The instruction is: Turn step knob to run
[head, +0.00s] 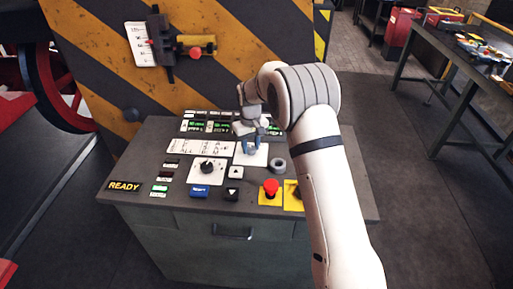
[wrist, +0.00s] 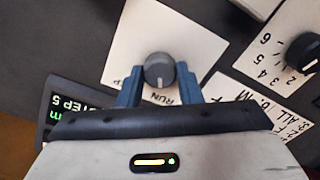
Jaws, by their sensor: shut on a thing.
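The step knob (wrist: 159,69) is a small round grey knob on a white plate (wrist: 188,45) in the wrist view. The word RUN shows at the plate's edge below it, and a partly covered word ending in P lies to the left. My gripper (wrist: 159,86) has its two blue fingers on either side of the knob, shut on it. I cannot tell for sure which word the knob points to.
The console (head: 150,150) also carries a black dial (head: 207,167), a blue button (head: 199,192), a red mushroom button (head: 271,187), a grey ring (head: 278,165) and a READY sign (head: 125,187). Lit green displays (head: 197,125) stand behind. A striped panel (head: 110,50) rises at the back.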

